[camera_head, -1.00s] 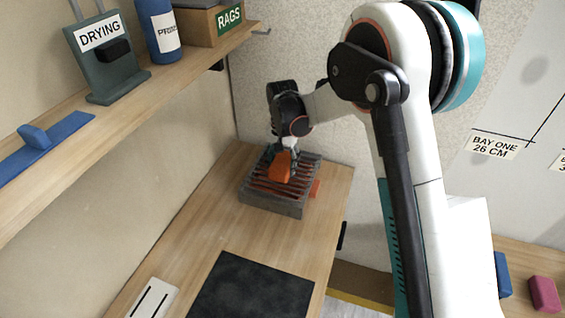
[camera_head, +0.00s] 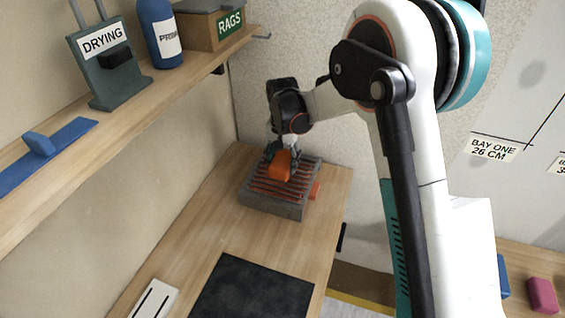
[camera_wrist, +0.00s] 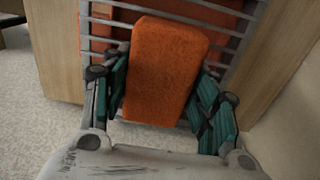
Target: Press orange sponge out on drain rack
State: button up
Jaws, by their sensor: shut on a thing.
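The orange sponge (camera_head: 281,166) is a rounded block held at the drain rack (camera_head: 262,203), a grey tray with metal slats over an orange-red inside. In the wrist view the sponge (camera_wrist: 164,70) sits between the teal fingers of my gripper (camera_wrist: 158,100), which is shut on its sides. The rack's bars (camera_wrist: 113,28) show behind the sponge. In the head view my gripper (camera_head: 282,152) is over the rack's far part. The sponge is on or just above the slats; I cannot tell whether it touches them.
A dark mat (camera_head: 252,290) and a white slotted plate (camera_head: 152,299) lie on the wooden bench nearer the camera. The shelf at left holds a drying stand (camera_head: 118,75), a blue bottle (camera_head: 160,35) and a rags box (camera_head: 212,25). A wall stands behind the rack.

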jog(key=shift+r+p, duration=1.3)
jog(key=shift+r, duration=1.2)
